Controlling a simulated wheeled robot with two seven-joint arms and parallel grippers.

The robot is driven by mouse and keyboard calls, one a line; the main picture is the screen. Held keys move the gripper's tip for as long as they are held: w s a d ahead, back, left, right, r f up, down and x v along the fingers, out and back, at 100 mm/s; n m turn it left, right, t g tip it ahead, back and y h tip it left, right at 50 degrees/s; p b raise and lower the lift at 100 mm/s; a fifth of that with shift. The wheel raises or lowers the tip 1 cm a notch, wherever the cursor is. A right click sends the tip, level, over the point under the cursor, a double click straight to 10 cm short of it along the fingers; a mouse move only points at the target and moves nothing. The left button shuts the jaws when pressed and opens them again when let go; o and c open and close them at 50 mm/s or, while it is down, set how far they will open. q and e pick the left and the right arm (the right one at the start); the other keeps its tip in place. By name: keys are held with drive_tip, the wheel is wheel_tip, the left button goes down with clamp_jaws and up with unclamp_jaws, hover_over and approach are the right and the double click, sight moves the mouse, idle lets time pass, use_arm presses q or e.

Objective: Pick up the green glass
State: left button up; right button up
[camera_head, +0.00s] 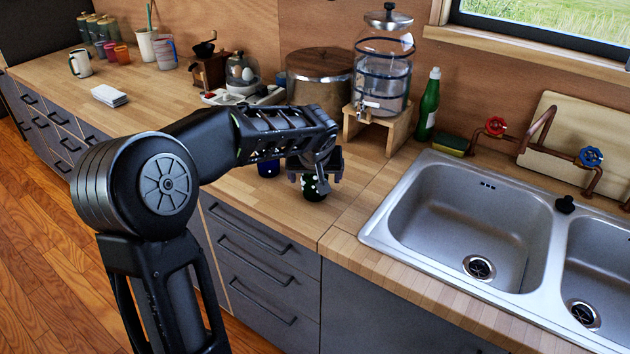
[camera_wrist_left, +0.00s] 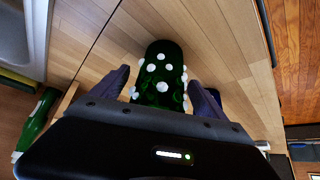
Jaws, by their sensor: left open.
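The green glass (camera_head: 314,188) has white dots and stands on the wooden counter (camera_head: 352,190), left of the sink. My left gripper (camera_head: 316,178) is over it from above and hides its upper part in the head view. In the left wrist view the green glass (camera_wrist_left: 163,78) lies between the two open fingers of my left gripper (camera_wrist_left: 163,85), with a finger on each side. Whether the fingers touch it I cannot tell. My right gripper is not in view.
A dark blue cup (camera_head: 268,168) stands just left of the glass, partly behind my arm. A glass dispenser on a wooden stand (camera_head: 352,124), a lidded pot (camera_head: 318,82) and a green bottle (camera_head: 428,108) are behind. The sink (camera_head: 470,215) is to the right.

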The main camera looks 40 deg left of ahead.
use_arm(q)
drive_tip(key=shift+c, duration=0.4)
drive_tip(key=c, duration=1.6)
drive_tip(key=shift+r, duration=0.15)
drive_tip(key=shift+r, duration=4.85)
